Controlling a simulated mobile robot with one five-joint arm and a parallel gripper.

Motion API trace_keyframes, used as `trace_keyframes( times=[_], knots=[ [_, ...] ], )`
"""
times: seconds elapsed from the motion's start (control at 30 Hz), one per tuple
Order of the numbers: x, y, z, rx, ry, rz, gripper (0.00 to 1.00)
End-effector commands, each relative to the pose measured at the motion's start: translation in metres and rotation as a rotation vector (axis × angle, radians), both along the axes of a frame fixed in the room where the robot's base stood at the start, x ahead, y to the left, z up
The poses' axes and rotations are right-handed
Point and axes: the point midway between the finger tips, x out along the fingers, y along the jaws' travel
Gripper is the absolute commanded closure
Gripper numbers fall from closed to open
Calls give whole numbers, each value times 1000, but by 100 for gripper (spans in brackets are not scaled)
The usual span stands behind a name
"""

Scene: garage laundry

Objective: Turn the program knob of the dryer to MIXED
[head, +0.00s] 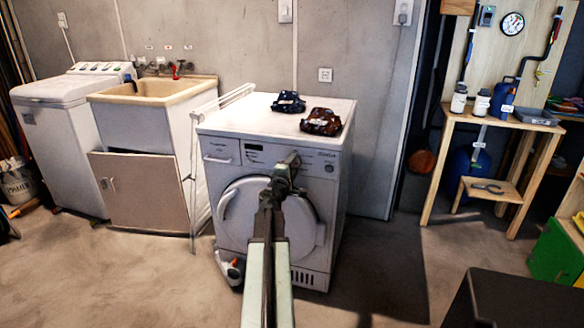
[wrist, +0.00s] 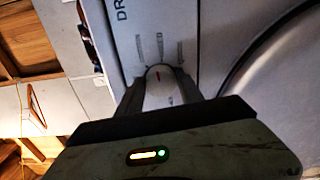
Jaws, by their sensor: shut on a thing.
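The white dryer (head: 226,185) stands in the middle of the head view, its front panel facing me. My arm reaches to the upper front panel, and my gripper (head: 293,160) is at the program knob, hiding it in the head view. In the wrist view my gripper (wrist: 160,92) is shut on the program knob (wrist: 158,73), with a finger on each side. A small red mark shows on the knob's face. Printed labels fan out around the knob, too small and blurred to read, so I cannot tell which program the mark points at.
Two dark folded items, one blue (head: 288,102) and one brown (head: 321,122), lie on the dryer top. A white folding rack (head: 200,150) leans at its left side. A white bottle (head: 230,268) stands on the floor by its front left corner. A wooden workbench (head: 500,122) stands right.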

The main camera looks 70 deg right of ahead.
Motion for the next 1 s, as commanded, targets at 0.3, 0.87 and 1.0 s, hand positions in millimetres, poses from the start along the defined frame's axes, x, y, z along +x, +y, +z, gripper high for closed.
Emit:
trace_keyframes(
  times=[0.3, 0.87, 1.0],
  knots=[
    [2, -1, 0, 10, -190, 5, 97],
    [4, -1, 0, 15, -279, 7, 97],
    [4, -1, 0, 15, -279, 7, 97]
  ],
)
